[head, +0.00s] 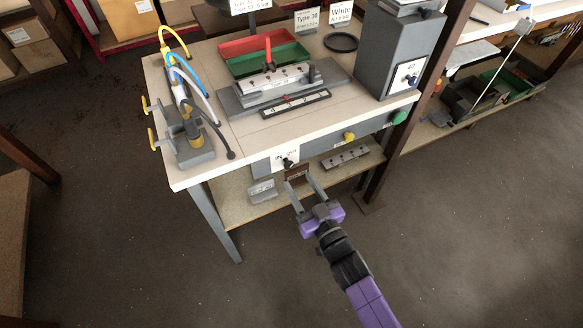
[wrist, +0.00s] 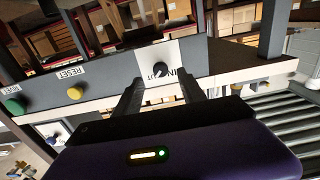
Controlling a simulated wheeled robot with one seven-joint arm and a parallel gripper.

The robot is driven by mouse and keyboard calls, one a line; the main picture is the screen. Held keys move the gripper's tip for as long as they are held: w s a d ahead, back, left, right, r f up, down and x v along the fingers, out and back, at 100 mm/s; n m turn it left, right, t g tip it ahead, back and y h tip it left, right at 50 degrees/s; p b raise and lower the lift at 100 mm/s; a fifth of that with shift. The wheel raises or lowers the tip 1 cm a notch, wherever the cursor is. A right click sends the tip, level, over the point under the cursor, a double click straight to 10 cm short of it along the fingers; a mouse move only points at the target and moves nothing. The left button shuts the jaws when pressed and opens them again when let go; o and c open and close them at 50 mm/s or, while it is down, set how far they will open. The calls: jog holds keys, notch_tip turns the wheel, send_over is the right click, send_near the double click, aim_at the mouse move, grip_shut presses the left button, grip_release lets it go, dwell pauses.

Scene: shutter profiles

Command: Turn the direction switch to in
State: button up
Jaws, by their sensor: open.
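The direction switch (head: 288,162) is a small dark knob on a white label plate (head: 280,157) on the front panel under the bench top. My gripper (head: 303,187) is open and empty, in front of and below the switch in the head view. In the wrist view the knob appears between the two fingertips (wrist: 162,80), apart from them.
A yellow button (head: 349,136) and a green button (head: 399,117) sit further right on the same panel. A similar knob (head: 409,79) is on the grey box (head: 390,55). A lower shelf (head: 230,205) holds small parts below the panel. The floor in front is clear.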

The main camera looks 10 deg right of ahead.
aim_at(290, 167)
jog(key=shift+p+x, duration=0.3)
jog(key=shift+x, duration=2.65)
grip_shut()
